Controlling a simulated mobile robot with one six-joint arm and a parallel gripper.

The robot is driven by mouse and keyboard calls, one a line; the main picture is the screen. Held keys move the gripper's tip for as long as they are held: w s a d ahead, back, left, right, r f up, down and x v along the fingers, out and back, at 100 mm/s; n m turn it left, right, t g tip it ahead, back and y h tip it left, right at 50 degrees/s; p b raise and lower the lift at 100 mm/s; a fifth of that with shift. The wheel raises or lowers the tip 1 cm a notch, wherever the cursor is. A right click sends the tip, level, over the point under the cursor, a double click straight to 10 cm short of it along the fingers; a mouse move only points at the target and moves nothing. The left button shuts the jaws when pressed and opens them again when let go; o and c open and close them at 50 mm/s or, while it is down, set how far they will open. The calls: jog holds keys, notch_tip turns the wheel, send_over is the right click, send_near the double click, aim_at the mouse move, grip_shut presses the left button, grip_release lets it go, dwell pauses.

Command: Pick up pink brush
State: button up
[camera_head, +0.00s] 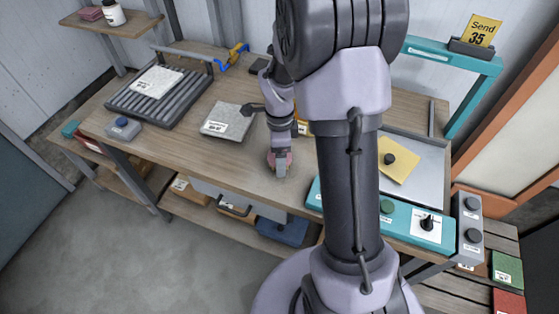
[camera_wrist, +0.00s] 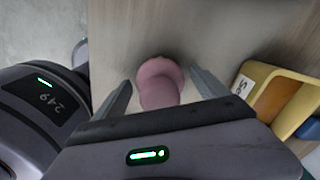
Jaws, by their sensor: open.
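The pink brush (camera_wrist: 160,84) stands on the wooden table between the fingers of my gripper (camera_wrist: 162,92) in the wrist view. It has a round pink base and a rounded pink top. My gripper's fingers are open, one on each side of the brush, with a gap showing on both sides. In the head view my gripper (camera_head: 281,168) is low over the table, and the pink brush (camera_head: 287,159) shows partly behind the fingers. Much of the brush is hidden there.
A yellow box-like item (camera_wrist: 268,92) lies close to the right finger. On the table (camera_head: 190,148) a grey labelled sheet (camera_head: 228,121) is left of my gripper. A roller rack (camera_head: 145,101) stands further left. A teal-framed machine (camera_head: 409,222) is on the right.

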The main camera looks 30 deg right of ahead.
jog(key=shift+f, duration=0.65)
jog(key=shift+r, duration=0.2)
jog(key=shift+c, duration=0.4)
jog(key=c, duration=1.4)
jog(key=shift+r, duration=0.1)
